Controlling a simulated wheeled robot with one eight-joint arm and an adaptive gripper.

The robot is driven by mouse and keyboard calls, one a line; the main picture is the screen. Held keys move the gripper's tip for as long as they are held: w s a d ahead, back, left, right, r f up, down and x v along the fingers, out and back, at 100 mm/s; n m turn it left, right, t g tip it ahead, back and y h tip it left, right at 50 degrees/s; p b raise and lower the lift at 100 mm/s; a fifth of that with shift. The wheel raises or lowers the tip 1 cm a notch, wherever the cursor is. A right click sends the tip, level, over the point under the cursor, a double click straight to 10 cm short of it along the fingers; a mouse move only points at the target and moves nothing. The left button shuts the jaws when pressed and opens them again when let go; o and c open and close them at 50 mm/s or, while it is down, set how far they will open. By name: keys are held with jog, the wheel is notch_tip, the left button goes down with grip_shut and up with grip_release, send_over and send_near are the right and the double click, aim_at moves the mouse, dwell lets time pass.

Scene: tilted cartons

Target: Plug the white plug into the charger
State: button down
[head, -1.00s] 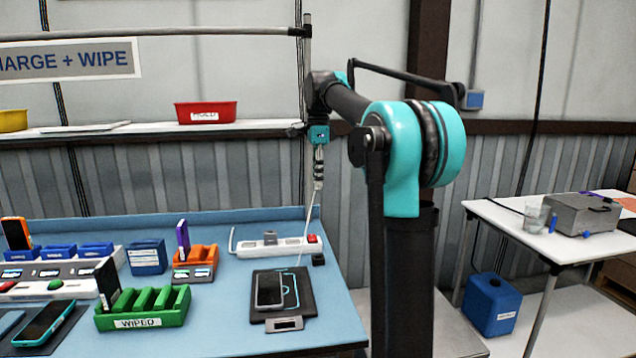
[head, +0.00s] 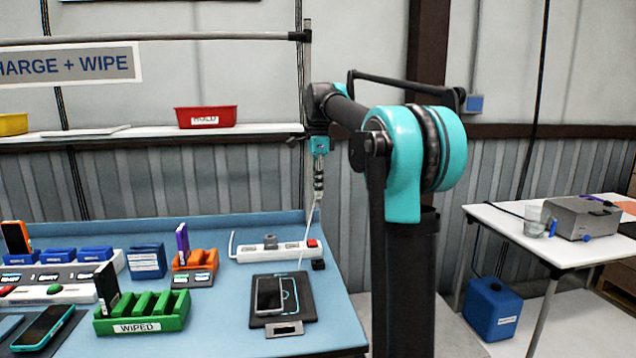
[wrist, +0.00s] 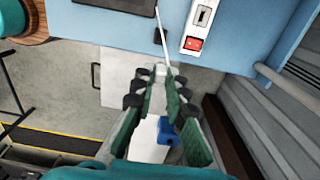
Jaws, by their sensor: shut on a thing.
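My gripper (head: 319,186) points down above the back right edge of the blue workbench. In the wrist view, its green-padded fingers (wrist: 157,88) are shut on the white plug (wrist: 160,70), whose end shows between the fingertips. A white cable (wrist: 166,38) runs from it over the bench; in the head view the cable (head: 306,232) hangs down behind the phone pad. The black pad (head: 301,316) carries a phone (head: 269,295) and is apart from the gripper. No socket on the pad can be made out.
A white power strip (head: 257,253) with a red switch and a small black block (head: 318,264) lie near the bench's right edge. A green WIPED rack (head: 168,322) and an orange holder (head: 194,272) stand left. A red bin (head: 206,116) sits on the shelf above.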

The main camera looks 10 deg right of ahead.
notch_tip(320, 180, down, 10)
jog(key=shift+r, duration=0.2)
dwell(1.3)
jog(key=w+a, duration=0.4)
jog(key=a, duration=0.3)
jog(key=w+a, duration=0.5)
jog(key=a, duration=0.3)
dwell(2.1)
dwell(0.5)
jog(key=shift+f, duration=2.45)
